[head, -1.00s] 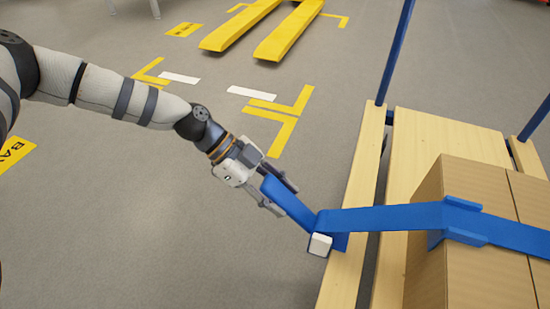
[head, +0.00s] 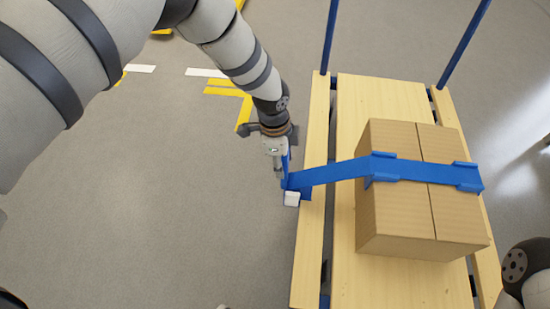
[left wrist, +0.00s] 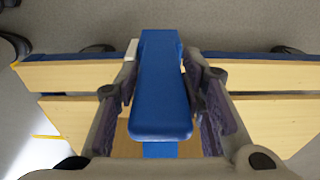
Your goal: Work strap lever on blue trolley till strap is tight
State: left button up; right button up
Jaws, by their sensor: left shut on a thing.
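The trolley has a pale wooden deck (head: 343,281) and blue posts (head: 330,36). A blue strap (head: 333,172) runs over a cardboard box (head: 400,215) to the deck's left edge. There the blue strap lever (left wrist: 160,95) stands between both fingers of my left gripper (left wrist: 161,80), which is shut on it. In the head view my left gripper (head: 281,168) points down above that edge and hides most of the lever. A small white block (head: 291,199) sits beside the lever's base. My right gripper is out of view.
Blue corner pieces (head: 381,168) lie under the strap on the box edges. Grey floor left of the trolley (head: 190,200) is clear. Yellow and white floor markings (head: 228,92) lie behind my left arm. A part of my other arm shows at bottom right.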

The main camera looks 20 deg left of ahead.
pick_arm(q)
jog(key=shift+a, duration=0.1)
jog(key=o, duration=1.4)
jog(key=shift+f, duration=0.1)
